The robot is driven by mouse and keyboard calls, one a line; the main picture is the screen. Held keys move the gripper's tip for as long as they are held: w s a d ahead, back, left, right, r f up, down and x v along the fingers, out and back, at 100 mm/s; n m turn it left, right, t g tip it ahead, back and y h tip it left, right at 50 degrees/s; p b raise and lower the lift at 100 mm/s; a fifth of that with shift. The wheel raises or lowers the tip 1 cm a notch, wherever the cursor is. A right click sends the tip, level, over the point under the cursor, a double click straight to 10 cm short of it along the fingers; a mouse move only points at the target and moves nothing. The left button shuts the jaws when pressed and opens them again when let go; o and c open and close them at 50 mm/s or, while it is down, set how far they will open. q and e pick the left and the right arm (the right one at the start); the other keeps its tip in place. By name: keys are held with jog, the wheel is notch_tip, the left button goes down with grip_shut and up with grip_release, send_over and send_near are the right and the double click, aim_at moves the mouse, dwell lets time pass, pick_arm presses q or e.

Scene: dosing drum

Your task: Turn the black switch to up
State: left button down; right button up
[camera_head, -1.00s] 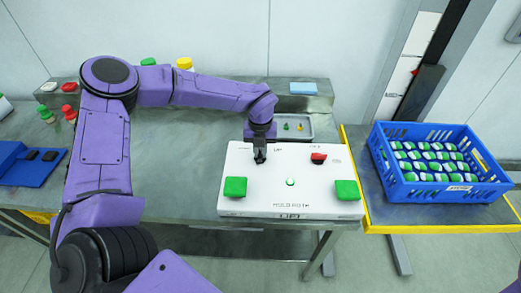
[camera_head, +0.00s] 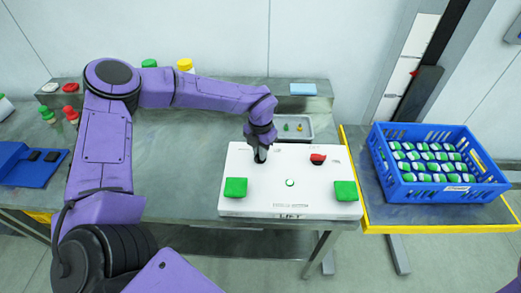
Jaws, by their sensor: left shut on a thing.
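The white control box (camera_head: 290,201) stands on the grey table in front of me. My left gripper (camera_head: 260,154) points down over the box's back left part and is shut on the black switch, which it mostly hides. The switch's exact angle cannot be told. A red switch (camera_head: 318,158) sits at the box's back right. A green block (camera_head: 235,187) is at the box's front left and another green block (camera_head: 346,190) at its front right. My right gripper is not in view.
A blue crate (camera_head: 440,192) of green-and-white items stands at the right on a yellow-edged table. A small grey tray (camera_head: 294,127) is behind the box. A blue holder (camera_head: 30,166) lies at the far left. The table's middle left is clear under my arm.

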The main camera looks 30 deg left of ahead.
pick_arm(q)
jog(key=shift+r+m, duration=0.1)
jog(key=shift+m, duration=0.8)
jog(key=c, duration=1.1)
grip_release()
notch_tip(320, 180, up, 10)
jog(key=shift+r+b, duration=0.25)
jog(key=shift+b, duration=0.9)
